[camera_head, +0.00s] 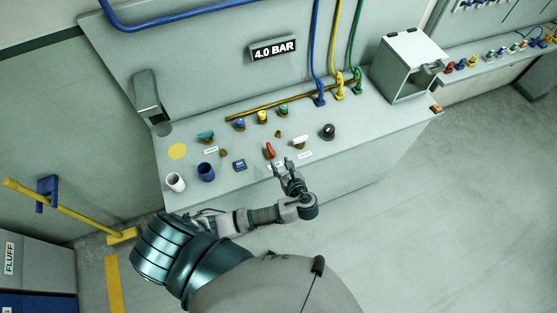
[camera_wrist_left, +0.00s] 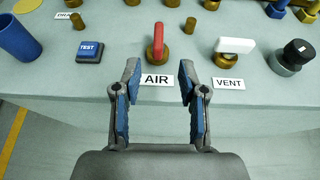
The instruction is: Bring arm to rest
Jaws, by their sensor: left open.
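My left arm reaches in from the bottom left in the head view. Its gripper (camera_head: 286,166) is at the front edge of the grey console (camera_head: 345,158), just in front of a red-handled valve (camera_head: 269,150) labelled AIR. In the left wrist view, the gripper (camera_wrist_left: 158,100) is open and empty, its blue-padded fingers spread on either side of the AIR label (camera_wrist_left: 157,81). The red handle (camera_wrist_left: 158,42) stands beyond the fingertips, apart from them. My right gripper does not show in either view.
A blue TEST button (camera_wrist_left: 90,50), a blue cup (camera_head: 206,171) and a white cup (camera_head: 175,181) are to the left. A white-handled VENT valve (camera_wrist_left: 233,48) and a black knob (camera_head: 328,131) are to the right. An open grey box (camera_head: 405,68) stands farther right. The floor (camera_head: 440,210) at right is clear.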

